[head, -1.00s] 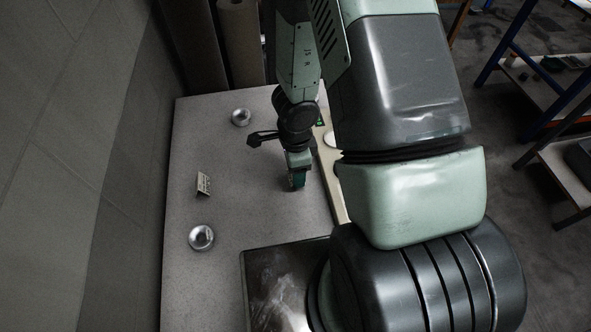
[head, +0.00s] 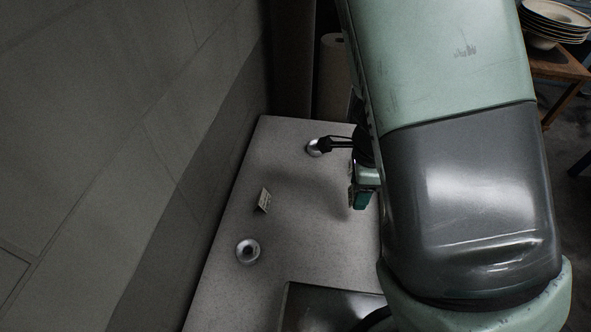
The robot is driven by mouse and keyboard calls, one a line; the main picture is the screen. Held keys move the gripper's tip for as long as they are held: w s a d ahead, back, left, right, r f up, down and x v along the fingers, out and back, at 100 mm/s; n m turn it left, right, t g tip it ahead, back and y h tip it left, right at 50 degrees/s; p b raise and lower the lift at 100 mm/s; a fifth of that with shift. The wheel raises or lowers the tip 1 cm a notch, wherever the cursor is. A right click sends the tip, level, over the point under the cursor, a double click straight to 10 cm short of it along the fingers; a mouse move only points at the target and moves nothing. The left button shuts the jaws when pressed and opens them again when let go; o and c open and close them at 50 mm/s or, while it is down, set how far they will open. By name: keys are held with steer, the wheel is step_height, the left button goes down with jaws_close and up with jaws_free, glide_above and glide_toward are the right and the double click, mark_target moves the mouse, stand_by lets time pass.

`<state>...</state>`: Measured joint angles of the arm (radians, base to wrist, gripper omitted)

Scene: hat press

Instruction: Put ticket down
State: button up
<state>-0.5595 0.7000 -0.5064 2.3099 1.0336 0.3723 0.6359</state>
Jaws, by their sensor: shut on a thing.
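My gripper (head: 360,198) hangs over the right part of the pale grey table top, seen from above and partly hidden by my own arm. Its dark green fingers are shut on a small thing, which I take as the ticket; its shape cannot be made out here. A small whitish card with dark markings (head: 263,200) stands upright on the table, left of my gripper and apart from it.
A shiny metal ring-shaped piece (head: 247,250) sits in front of the card. A dark metal plate (head: 318,305) is at the front. The table (head: 228,285) is clear around the card.

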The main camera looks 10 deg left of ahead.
steer(key=w+a+n, duration=0.8)
steer(key=w+a, duration=0.2)
steer(key=a, duration=0.1)
steer(key=n, duration=0.9)
glide_above(273, 165)
step_height(273, 165, down, 10)
steer(key=shift+r, duration=0.15)
steer(key=shift+f, duration=0.2)
steer(key=o, duration=1)
